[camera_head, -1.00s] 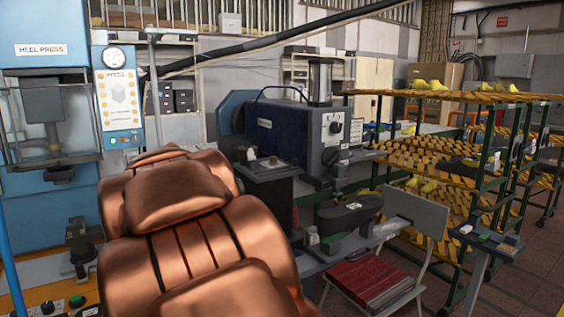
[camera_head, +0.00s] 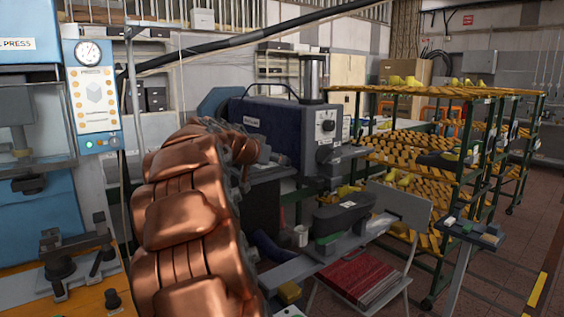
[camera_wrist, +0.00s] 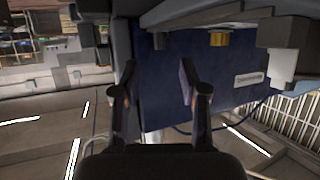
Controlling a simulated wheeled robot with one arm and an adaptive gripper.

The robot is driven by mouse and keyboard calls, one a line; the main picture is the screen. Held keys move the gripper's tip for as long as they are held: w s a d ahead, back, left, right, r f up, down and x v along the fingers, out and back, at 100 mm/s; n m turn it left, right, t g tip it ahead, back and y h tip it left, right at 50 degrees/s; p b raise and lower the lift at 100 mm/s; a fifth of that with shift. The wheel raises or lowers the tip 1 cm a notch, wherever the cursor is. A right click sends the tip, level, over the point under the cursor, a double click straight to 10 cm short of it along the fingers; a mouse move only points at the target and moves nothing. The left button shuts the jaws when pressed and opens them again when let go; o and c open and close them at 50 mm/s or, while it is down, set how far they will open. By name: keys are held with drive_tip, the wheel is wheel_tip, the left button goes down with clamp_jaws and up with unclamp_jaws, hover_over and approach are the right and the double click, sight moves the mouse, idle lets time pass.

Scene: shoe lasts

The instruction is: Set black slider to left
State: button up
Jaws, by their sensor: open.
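I cannot clearly pick out a black slider in either view. A dark blue machine (camera_head: 268,128) stands in the middle of the head view, with a grey front panel (camera_head: 326,150) that carries a black knob (camera_head: 328,126). The machine's dark blue side (camera_wrist: 212,105) also fills the middle of the wrist view, which looks upside down. My gripper (camera_wrist: 156,72) is open and empty, its two fingers apart in front of this side. In the head view my copper arm reaches toward the machine's left end, and its gripper is hard to make out.
A blue heel press (camera_head: 35,205) stands at the left. A green rack (camera_head: 462,195) with yellow shelves is at the right. Floor is free at the lower right.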

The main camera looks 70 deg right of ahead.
sight(284, 170)
drive_tip(key=shift+p+x, duration=1.1)
drive_tip(key=shift+x, duration=2.4)
drive_tip(key=shift+c, duration=0.4)
clamp_jaws()
